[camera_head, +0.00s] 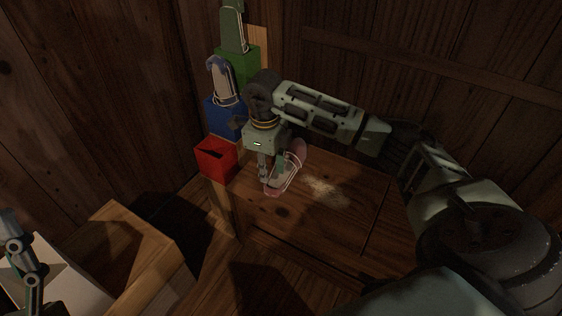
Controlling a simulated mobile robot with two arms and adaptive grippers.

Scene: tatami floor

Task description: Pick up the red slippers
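The red slippers (287,177) show as a pinkish-red shape with pale outlines, at the left part of a wooden surface. I cannot tell one slipper from the other. My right gripper (271,170) points down at their left side, with one finger left of them and the other overlapping them. Its fingers look apart, but whether they grip the slippers is unclear. An open-topped red box (217,160) stands just left of my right gripper. My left gripper (33,284) is at the lower left, far from the slippers; its fingers are too unclear to read.
A blue box (222,118) and a green box (243,64) stand behind the red one, each with slippers standing upright in it. A wooden block-like piece (125,243) is at the lower left. Plank walls close in behind. The wooden surface (345,215) right of the slippers is clear.

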